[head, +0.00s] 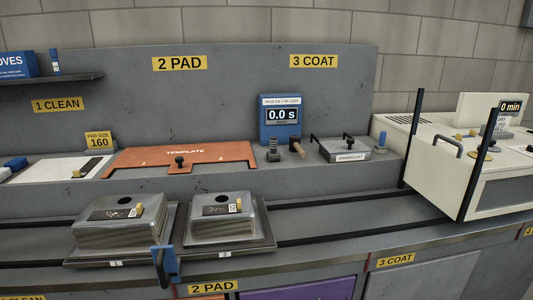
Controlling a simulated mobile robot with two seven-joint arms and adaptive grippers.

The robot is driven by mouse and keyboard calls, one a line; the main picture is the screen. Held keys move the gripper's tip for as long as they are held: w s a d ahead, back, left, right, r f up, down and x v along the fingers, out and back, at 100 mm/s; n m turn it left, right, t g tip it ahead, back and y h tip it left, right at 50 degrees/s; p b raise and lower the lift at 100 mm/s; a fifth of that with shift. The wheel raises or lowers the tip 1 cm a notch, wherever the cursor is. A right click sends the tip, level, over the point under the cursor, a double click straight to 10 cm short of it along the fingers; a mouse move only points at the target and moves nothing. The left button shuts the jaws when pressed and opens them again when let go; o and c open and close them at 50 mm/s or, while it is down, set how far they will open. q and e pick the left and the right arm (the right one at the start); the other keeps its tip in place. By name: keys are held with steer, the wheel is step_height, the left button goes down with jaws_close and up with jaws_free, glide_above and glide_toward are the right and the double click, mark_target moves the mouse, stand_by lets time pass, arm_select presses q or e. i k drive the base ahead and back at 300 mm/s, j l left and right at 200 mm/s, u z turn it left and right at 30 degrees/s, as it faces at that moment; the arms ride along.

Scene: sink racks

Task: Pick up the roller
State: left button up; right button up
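A small tool with a brown handle and a dark head (297,148) stands on the back ledge, between the blue timer and the undercoat tray; it may be the roller, but it is too small to be sure. A small dark, ribbed object (273,150) stands just left of it. The metal undercoat tray (345,149), with a lid and black handles, is to the right. Neither of my grippers is in view.
The blue timer (281,119) reads 0.0 s behind the ledge. An orange template board (181,157) lies to the left. Two metal sinks (122,222) (226,218) sit on a rail-mounted carrier in front. A cream machine with dark posts (470,155) stands at right. The rails right of the sinks are clear.

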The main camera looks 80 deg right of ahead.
mark_target(272, 155)
steer(key=z, duration=2.8)
